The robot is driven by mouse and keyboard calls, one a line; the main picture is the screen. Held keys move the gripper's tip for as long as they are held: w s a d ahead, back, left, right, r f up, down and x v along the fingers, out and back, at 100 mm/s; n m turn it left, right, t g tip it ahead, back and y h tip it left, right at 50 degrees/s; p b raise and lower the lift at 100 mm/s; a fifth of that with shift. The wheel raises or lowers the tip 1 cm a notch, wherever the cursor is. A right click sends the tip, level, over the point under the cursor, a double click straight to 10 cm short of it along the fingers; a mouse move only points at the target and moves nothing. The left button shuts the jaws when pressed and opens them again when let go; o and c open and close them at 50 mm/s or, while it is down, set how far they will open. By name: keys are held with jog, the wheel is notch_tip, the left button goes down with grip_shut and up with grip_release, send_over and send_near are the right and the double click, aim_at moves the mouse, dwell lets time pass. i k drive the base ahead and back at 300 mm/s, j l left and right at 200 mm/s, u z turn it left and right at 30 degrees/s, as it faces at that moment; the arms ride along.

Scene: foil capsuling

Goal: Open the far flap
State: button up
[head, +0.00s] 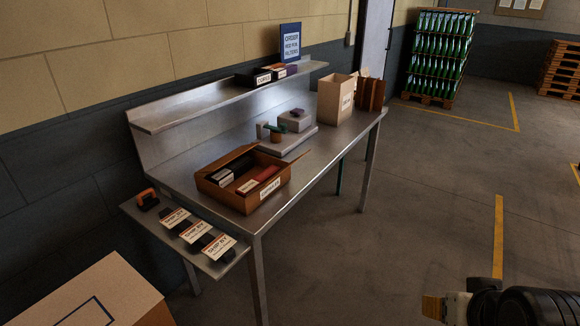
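An open brown cardboard box (222,194) with a white label on its front stands on the near part of the steel bench. Several small dark and red boxes lie in it. Its far flap (228,160) appears raised along the back edge, though its exact angle is hard to tell. My gripper (433,307) is at the bottom right, over the floor, well away from the bench and box. Only a yellowish fingertip part and dark body show, so its opening cannot be judged.
The steel bench (330,150) has a raised back shelf (215,98). A scale-like grey platform (290,141) and a tall tan carton (335,98) stand farther along. A low side shelf (226,264) holds labelled cards. A large carton (95,290) is at lower left. Floor right of the bench is clear.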

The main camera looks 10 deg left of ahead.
aim_at(213, 167)
jog(key=i+j, duration=0.1)
jog(key=j, duration=0.35)
jog(key=i+j, duration=0.1)
jog(key=j, duration=0.3)
jog(key=i+j, duration=0.1)
jog(key=j, duration=0.35)
jog(key=i+j, duration=0.1)
jog(key=j, duration=0.3)
jog(key=i+j, duration=0.1)
jog(key=j, duration=0.35)
